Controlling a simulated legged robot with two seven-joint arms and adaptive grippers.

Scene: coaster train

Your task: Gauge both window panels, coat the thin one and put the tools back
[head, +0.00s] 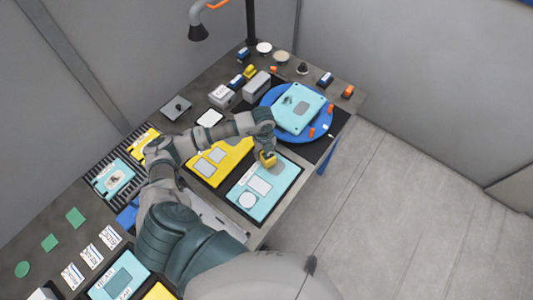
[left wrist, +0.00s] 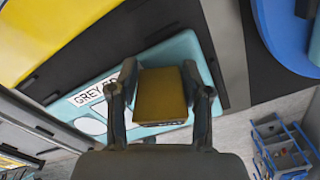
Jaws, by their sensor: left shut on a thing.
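My left gripper (head: 267,153) is shut on a small yellow block-shaped tool (head: 267,160), over the far end of a light-blue board (head: 240,206). In the left wrist view the yellow tool (left wrist: 164,92) sits between both fingers, above the board (left wrist: 180,50) and its label reading "GREY". I cannot tell whether it touches the board. A light-blue panel (head: 311,98) with a grey patch lies on the blue turntable (head: 267,99). Another light-blue panel (head: 104,184) with a dark patch and a yellow panel (head: 150,133) lie on the striped rack. My right gripper is not in view.
A yellow board (head: 235,160) lies beside the light-blue one. Grey boxes (head: 256,86), small coloured tools (head: 325,79) and round pads (head: 264,47) stand along the back. Green pieces (head: 75,217) and white cards (head: 92,256) lie at left. Open floor is at right.

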